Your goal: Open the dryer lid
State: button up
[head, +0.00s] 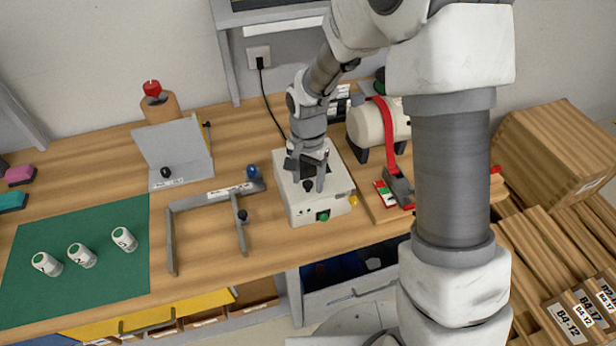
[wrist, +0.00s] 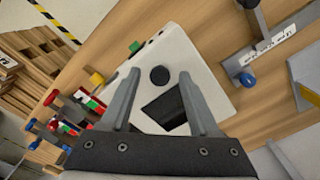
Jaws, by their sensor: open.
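A white box (head: 318,208) with a green button (head: 322,216) on its front stands on the wooden bench; it seems to be the dryer. Its top carries a round black knob (head: 308,186) and a dark rectangular patch, clear in the wrist view (wrist: 165,110). I cannot make out a lid seam. My gripper (head: 310,182) points down over the top of the box. In the wrist view the open fingers (wrist: 158,92) lie either side of the dark patch, with the knob (wrist: 160,76) just beyond, between their tips. Nothing is held; I cannot tell whether they touch the top.
A grey bracket frame (head: 173,232) and an angled grey panel (head: 176,143) stand left of the box. A white cylinder with a red strap (head: 389,135) is at right. A cable runs behind the box.

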jog(key=shift+c, duration=0.2)
grip_shut()
dwell(1.1)
